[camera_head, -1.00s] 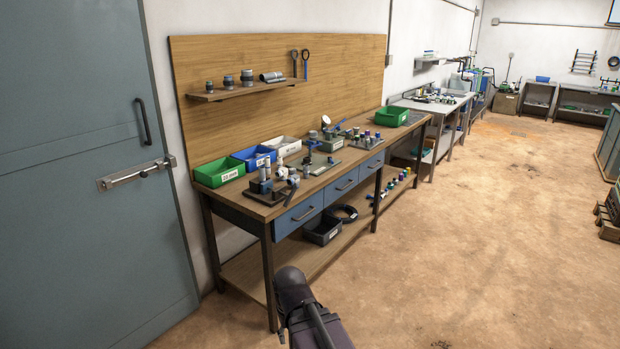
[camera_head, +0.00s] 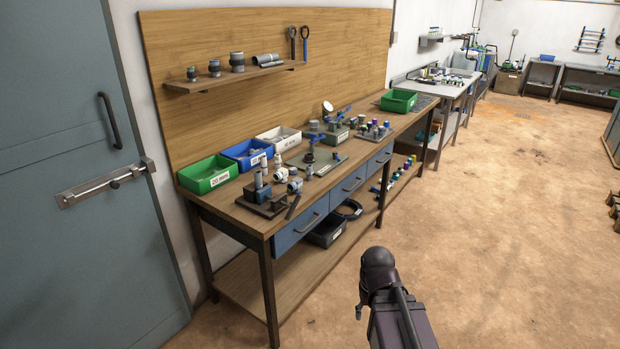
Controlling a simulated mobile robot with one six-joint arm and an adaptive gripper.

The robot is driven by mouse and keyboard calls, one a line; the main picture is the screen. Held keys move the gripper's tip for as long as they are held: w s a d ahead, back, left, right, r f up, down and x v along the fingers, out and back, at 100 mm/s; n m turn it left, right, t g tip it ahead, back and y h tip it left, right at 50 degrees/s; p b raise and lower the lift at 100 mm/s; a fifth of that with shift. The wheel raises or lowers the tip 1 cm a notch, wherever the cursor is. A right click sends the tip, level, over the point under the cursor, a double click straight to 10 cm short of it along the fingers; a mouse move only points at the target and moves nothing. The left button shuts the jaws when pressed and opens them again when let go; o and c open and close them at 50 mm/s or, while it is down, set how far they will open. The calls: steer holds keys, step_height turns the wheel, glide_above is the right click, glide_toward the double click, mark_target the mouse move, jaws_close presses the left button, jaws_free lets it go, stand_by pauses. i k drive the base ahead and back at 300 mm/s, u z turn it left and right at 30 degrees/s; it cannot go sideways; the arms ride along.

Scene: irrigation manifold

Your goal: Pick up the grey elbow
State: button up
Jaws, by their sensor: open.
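I cannot pick out the grey elbow for sure; the fittings are small at this distance. Grey and white fittings (camera_head: 294,184) stand on the near part of the wooden workbench (camera_head: 238,215). Grey-blue upright pieces stand on a dark plate (camera_head: 268,209) near its front left corner. More small fittings (camera_head: 374,128) stand farther along the bench. Part of my dark arm (camera_head: 400,322) shows at the bottom, over the floor and apart from the bench. My gripper's fingers do not show.
Green (camera_head: 207,176), blue (camera_head: 247,155) and white bins (camera_head: 280,140) line the bench's back. A wall shelf (camera_head: 236,77) holds grey fittings. Another green bin (camera_head: 398,101) stands at the far end. A blue-grey door (camera_head: 85,220) is at left. Open floor (camera_head: 500,230) lies right of the bench.

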mark_target(296, 184)
steer(key=z, duration=0.2)
steer(key=i, duration=1.35)
steer(key=u, duration=0.2)
